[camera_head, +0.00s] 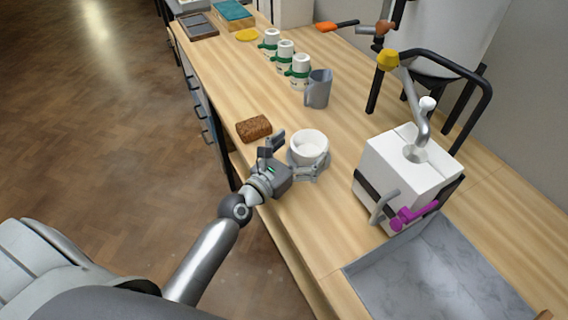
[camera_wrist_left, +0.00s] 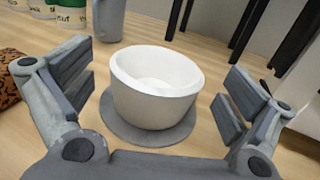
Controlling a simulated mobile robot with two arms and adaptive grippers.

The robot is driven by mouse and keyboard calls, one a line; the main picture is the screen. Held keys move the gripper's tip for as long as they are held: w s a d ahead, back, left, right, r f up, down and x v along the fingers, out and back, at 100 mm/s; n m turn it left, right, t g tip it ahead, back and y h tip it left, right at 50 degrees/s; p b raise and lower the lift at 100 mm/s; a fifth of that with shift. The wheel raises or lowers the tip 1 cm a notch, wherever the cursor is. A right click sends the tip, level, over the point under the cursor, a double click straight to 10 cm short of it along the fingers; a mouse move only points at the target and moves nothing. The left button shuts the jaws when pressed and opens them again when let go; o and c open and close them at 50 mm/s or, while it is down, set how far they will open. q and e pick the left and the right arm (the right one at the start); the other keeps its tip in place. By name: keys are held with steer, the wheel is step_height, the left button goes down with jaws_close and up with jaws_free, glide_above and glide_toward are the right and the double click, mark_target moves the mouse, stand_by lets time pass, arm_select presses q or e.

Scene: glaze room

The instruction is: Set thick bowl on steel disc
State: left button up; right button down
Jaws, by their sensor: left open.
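The thick bowl (camera_head: 309,147) is white and stands upright on the steel disc (camera_head: 293,160), a flat grey round plate on the wooden counter. In the left wrist view the bowl (camera_wrist_left: 155,88) sits on the disc (camera_wrist_left: 148,134), whose rim shows around the bowl's front and sides. My left gripper (camera_head: 290,155) is open, with one finger on each side of the bowl. The left wrist view shows gaps between the bowl and the gripper's fingers (camera_wrist_left: 160,90). My right gripper is not in view.
A brown sponge (camera_head: 254,128) lies near the counter's front edge, beside the gripper. A grey pitcher (camera_head: 318,89) and several white, green-banded containers (camera_head: 286,54) stand behind. A white box-shaped machine (camera_head: 405,175) and a grey tray (camera_head: 445,270) are to the right.

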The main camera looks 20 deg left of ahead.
arm_select(q)
steer(key=v, duration=0.6)
steer(key=shift+f+b, duration=0.1)
steer(key=shift+b, duration=0.3)
steer(key=shift+s+a, duration=0.2)
steer(key=shift+s, duration=0.65)
steer(key=shift+s+a, duration=0.1)
